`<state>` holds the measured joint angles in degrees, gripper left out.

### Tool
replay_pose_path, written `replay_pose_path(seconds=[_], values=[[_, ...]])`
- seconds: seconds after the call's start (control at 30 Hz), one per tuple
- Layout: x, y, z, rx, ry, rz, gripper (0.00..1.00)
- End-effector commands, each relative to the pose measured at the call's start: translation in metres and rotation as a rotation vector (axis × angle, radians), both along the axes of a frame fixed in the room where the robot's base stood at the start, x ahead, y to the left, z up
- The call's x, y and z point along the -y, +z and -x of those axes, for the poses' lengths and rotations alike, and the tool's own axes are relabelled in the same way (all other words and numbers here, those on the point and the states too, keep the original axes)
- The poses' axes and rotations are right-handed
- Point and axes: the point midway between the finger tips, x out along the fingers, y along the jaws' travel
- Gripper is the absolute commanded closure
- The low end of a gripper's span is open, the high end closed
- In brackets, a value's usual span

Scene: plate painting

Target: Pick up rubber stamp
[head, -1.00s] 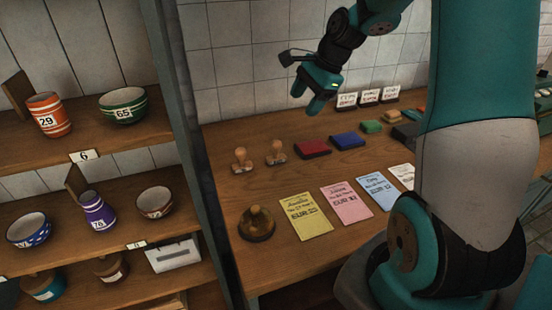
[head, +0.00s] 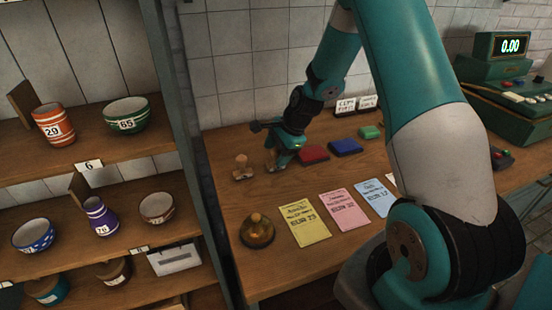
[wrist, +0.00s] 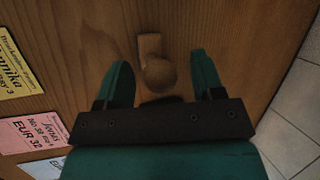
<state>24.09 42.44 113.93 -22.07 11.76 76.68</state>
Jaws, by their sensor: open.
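Two wooden rubber stamps with round knobs stand upright on the table. The left stamp (head: 243,168) is in clear view in the head view. The right stamp (head: 270,160) is partly hidden by my gripper (head: 280,157), which has come down over it. In the wrist view a stamp (wrist: 158,74) stands between the two teal fingers of my gripper (wrist: 162,75), with wood showing between it and each finger. The jaws are open and hold nothing. The lower part of that stamp is partly hidden by its knob.
A red pad (head: 313,154) and a blue pad (head: 346,146) lie right of the gripper. Yellow (head: 303,219), pink (head: 344,210) and blue cards lie in front. A brass bell (head: 257,231) stands front left. Shelves with pottery stand left; tiled wall behind.

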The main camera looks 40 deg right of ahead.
Motion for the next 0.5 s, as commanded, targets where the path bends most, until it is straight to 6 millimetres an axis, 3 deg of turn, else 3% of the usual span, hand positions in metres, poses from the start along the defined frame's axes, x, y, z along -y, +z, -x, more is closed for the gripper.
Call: replay_pose_path(seconds=[0.3,0.5], values=[[-0.0019,-0.0072,-0.0023,0.001,0.0,0.0,0.38],[-0.0018,-0.0071,-0.0021,0.001,0.0,0.0,0.84]])
